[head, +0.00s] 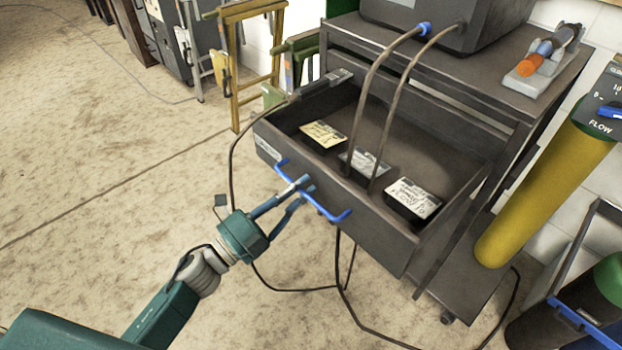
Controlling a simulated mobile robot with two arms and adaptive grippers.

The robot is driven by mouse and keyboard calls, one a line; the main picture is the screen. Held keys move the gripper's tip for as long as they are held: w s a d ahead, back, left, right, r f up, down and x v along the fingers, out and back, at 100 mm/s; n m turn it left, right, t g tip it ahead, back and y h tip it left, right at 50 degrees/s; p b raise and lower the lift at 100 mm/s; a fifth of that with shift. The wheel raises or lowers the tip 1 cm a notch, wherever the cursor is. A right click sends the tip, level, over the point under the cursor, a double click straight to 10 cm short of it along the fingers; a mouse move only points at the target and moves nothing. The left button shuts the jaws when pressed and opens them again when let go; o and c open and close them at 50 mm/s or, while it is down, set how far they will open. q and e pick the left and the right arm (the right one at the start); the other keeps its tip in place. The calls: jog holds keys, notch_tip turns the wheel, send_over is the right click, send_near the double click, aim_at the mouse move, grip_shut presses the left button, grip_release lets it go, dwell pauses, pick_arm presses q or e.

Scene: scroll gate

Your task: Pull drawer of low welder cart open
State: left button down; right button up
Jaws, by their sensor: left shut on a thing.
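The low welder cart (455,82) is a dark metal cart at the centre right. Its drawer (375,225) stands well out from the cart body, and its inside shows from above. Several small labelled items lie in it, including one with a yellow label (323,134) and one with a white label (413,198). A blue bar handle (333,213) runs along the drawer front. My left gripper (304,186) comes in from the lower left and is shut on the handle near its middle. My right gripper is not in view.
A welder box (440,20) sits on the cart top, and its cables hang in front of and over the drawer. A yellow gas cylinder (545,190) stands at the right. Cables lie on the floor below the drawer.

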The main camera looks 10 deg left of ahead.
pick_arm(q)
jog(key=shift+s+a, duration=0.4)
jog(key=shift+s, duration=0.05)
jog(key=c, duration=1.7)
grip_release()
jog(key=v, duration=1.2)
